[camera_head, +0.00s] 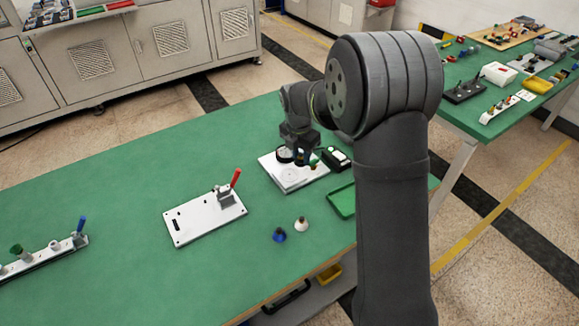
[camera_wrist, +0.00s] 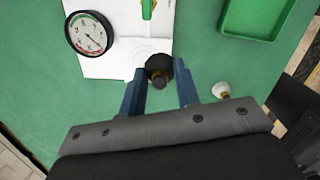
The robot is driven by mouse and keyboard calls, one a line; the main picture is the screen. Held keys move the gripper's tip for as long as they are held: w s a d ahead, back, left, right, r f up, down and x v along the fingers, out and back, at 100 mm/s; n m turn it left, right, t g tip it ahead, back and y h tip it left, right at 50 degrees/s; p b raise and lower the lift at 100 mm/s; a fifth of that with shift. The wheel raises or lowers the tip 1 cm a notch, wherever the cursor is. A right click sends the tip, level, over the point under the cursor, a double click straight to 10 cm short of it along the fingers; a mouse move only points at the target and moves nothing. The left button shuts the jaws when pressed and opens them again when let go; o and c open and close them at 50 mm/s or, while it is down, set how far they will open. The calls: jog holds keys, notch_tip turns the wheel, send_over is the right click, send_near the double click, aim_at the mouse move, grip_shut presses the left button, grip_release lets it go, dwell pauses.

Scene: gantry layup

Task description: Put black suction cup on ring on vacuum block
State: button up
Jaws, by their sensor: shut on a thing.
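The black suction cup (camera_wrist: 158,65) with a brass-coloured fitting is between the blue fingers of my gripper (camera_wrist: 160,88) in the wrist view. My gripper is shut on it. The white vacuum block (camera_wrist: 108,68) lies behind the cup in that view and carries a round gauge (camera_wrist: 89,33). A faint ring (camera_wrist: 146,47) shows on the block, and the cup overlaps its near edge in the picture. In the head view my gripper (camera_head: 302,160) is over the block (camera_head: 291,184). Whether the cup touches the block cannot be told.
A white suction cup (camera_head: 301,224) and a blue one (camera_head: 279,235) stand in front of the block. A green tray (camera_head: 342,203) and a black device (camera_head: 337,158) are to its right. A white plate (camera_head: 195,222) with a red-handled clamp (camera_head: 235,178) lies left.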

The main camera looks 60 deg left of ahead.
aim_at(290, 173)
jog(key=s+a+f, duration=0.2)
jog(key=shift+s+a, duration=0.1)
jog(key=shift+a, duration=0.25)
jog(key=shift+f, duration=2.05)
jog(key=o, duration=0.9)
jog(key=shift+f, duration=0.1)
jog(key=shift+o, duration=0.2)
notch_tip(290, 173, up, 12)
jog(key=s, duration=0.1)
jog(key=shift+s+d, duration=0.2)
